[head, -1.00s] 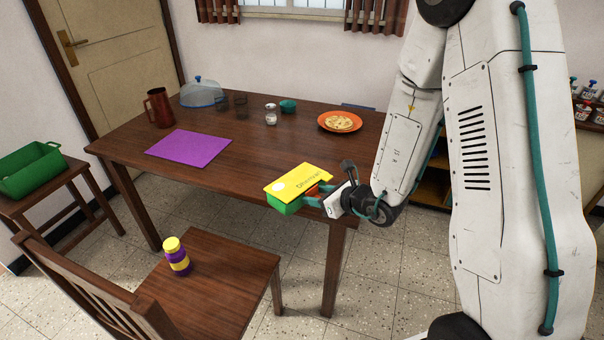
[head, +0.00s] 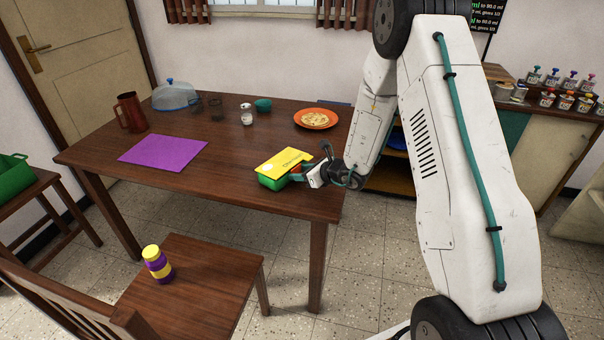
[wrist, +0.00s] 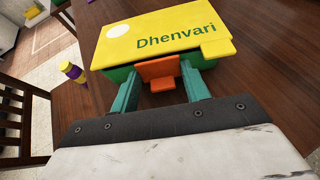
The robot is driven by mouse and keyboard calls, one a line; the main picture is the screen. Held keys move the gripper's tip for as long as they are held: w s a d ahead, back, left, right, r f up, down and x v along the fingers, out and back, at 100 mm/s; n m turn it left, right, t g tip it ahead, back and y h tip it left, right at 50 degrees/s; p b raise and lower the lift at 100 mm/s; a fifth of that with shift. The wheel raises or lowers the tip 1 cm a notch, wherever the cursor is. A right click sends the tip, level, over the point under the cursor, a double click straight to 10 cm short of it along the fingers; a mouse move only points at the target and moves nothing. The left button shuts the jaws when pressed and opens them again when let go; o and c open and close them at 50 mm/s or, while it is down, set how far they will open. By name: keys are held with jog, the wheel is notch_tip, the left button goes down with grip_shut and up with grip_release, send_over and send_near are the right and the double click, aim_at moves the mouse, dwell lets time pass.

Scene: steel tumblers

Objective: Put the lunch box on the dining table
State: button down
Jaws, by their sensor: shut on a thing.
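The lunch box (head: 282,165) has a yellow lid with the word "Dhenvari", a green body and an orange latch. It is at the near right part of the dining table (head: 225,184), over the tabletop close to the front edge. My gripper (head: 303,173) is shut on its side. In the wrist view the lunch box (wrist: 165,38) fills the top, with the teal fingers (wrist: 157,92) on either side of the orange latch (wrist: 158,71). I cannot tell whether its underside touches the tabletop.
A purple placemat (head: 163,151), brown jug (head: 131,112), clear dome (head: 173,97), white-bodied jar (head: 246,114), teal bowl (head: 263,105) and orange plate (head: 316,119) stand on the table. A chair (head: 200,285) with a purple-yellow jar (head: 157,264) is in front. The table's middle is clear.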

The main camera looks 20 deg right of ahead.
jog(key=shift+f, duration=0.25)
jog(key=c, duration=0.7)
grip_release()
